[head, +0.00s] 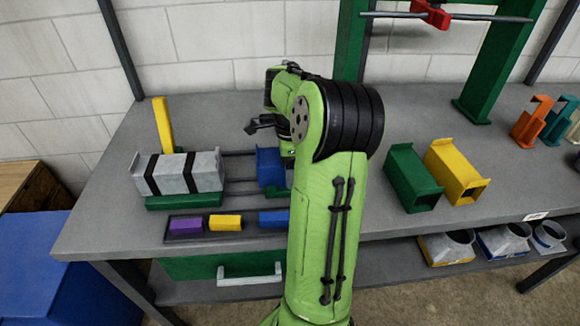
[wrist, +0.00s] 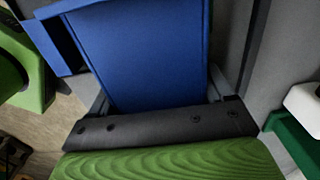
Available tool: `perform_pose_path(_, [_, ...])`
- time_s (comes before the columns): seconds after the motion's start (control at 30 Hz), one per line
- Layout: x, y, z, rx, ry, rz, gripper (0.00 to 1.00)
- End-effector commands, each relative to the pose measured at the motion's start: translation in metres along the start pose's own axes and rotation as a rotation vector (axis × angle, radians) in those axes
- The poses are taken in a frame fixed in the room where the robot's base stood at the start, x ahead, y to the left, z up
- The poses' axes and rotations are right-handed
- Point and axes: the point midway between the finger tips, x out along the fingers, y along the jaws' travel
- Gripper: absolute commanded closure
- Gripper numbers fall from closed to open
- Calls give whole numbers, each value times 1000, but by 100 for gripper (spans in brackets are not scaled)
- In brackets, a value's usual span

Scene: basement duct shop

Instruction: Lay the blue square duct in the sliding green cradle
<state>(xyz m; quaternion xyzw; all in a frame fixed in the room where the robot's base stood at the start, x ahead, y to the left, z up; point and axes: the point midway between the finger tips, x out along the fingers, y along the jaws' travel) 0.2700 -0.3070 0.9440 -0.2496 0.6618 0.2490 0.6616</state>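The blue square duct (head: 270,167) is at the middle of the bench in the head view, partly hidden by my arm. It fills the upper middle of the wrist view (wrist: 145,50). A little dark green, apparently the sliding cradle (head: 272,191), shows just under it; I cannot tell whether the duct rests on it. My gripper (wrist: 158,95) is right at the duct, with grey finger parts on both sides of it in the wrist view. The fingertips are hidden, and I cannot tell whether they press on the duct.
A grey duct with black bands (head: 178,174) sits on a green support to the left, by a yellow post (head: 163,125). Dark rails (head: 239,167) run between it and the blue duct. A colour-tile strip (head: 184,237) lies in front. Green (head: 412,178) and yellow (head: 456,171) ducts stand right.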

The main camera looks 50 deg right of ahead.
Motion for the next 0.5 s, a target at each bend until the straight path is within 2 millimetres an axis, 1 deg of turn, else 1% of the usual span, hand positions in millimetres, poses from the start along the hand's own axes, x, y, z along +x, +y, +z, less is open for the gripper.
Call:
perform_pose_path(0.03, [0,0,0,0,0,0,12])
perform_pose_path(0.1, [0,0,0,0,0,0,1])
perform_pose_path(0.13, [0,0,0,0,0,0,0])
perform_pose_path(0.37, [-3,0,0,0,0,0,0])
perform_pose_path(0.43, [-12,0,0,0,1,-2,0])
perform_pose_path(0.5, [-28,-1,0,0,1,-3,0])
